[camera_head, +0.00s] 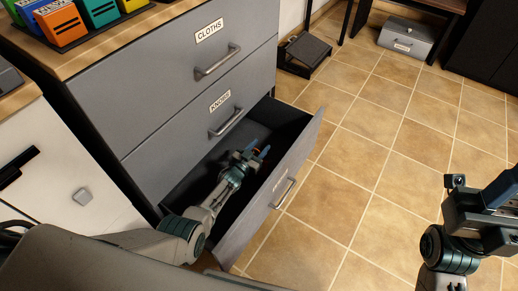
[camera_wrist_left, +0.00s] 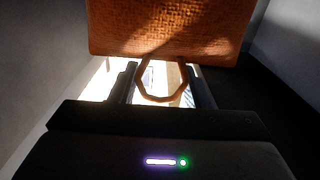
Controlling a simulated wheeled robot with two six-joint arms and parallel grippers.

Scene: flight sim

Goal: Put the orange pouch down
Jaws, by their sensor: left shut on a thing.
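The orange pouch (camera_wrist_left: 172,28) fills the top of the left wrist view, with a woven surface and a loop (camera_wrist_left: 163,98) at its near edge. My left gripper (camera_wrist_left: 165,76) is shut on the pouch by this loop, one finger on each side. In the head view my left gripper (camera_head: 261,154) is inside the open bottom drawer (camera_head: 268,196). The pouch is mostly hidden there, and I cannot tell whether it touches the drawer floor. My right gripper (camera_head: 497,197) is at the right edge, over the tiled floor, its fingers partly cut off.
The drawer stands open from a grey cabinet with a CLOTHS drawer (camera_head: 185,62) and a second labelled drawer (camera_head: 205,120) above it, both shut. Coloured boxes (camera_head: 97,12) stand on top. A grey case (camera_head: 406,38) sits at the back right.

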